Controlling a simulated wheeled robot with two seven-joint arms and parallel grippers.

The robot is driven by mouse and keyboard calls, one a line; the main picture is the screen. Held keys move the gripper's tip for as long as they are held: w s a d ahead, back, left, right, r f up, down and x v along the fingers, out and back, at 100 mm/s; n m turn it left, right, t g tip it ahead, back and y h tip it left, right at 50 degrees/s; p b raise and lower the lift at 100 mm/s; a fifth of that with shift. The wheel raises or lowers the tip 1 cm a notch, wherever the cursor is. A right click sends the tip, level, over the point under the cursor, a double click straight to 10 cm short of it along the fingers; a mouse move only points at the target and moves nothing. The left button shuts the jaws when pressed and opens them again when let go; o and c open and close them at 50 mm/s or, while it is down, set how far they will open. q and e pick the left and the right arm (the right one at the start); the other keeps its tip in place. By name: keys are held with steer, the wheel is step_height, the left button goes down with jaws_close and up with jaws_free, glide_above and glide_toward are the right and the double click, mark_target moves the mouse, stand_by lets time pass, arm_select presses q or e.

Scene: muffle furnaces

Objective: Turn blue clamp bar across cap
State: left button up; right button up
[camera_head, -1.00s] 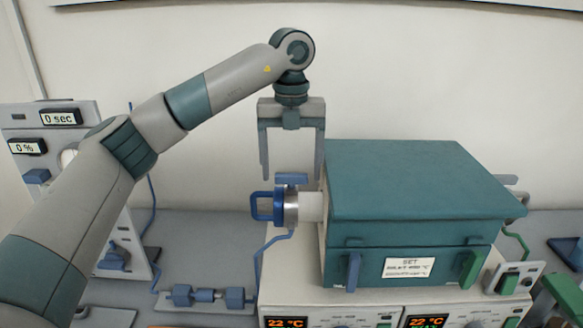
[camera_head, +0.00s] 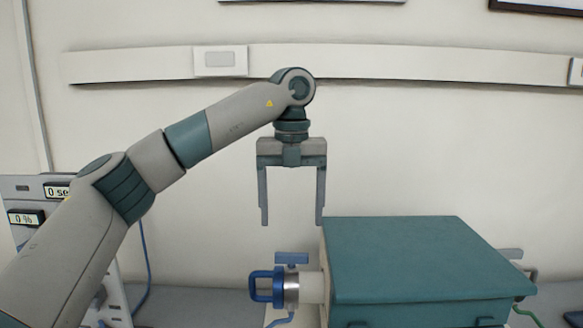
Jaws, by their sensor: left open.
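A blue bar (camera_head: 291,258), which looks like the clamp bar, lies level just above the metal collar on the furnace's left side. A blue cap with a loop handle (camera_head: 262,286) sits at the left end of that collar (camera_head: 291,287). The teal-topped furnace (camera_head: 425,260) is to their right. My left gripper (camera_head: 292,222) is open and empty, pointing down above the blue bar. Its fingers are spread to either side of the bar and end clear above it. My right gripper is not in view.
An instrument with small displays (camera_head: 27,218) stands at the far left, partly behind my left arm. A pale rail (camera_head: 400,65) runs along the wall behind. The air above the furnace is clear. The furnace front is cut off below.

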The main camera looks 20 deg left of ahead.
arm_select(q)
step_height(320, 180, up, 9)
steer(key=shift+p, duration=0.3)
steer(key=shift+r, duration=0.1)
stand_by(0.4)
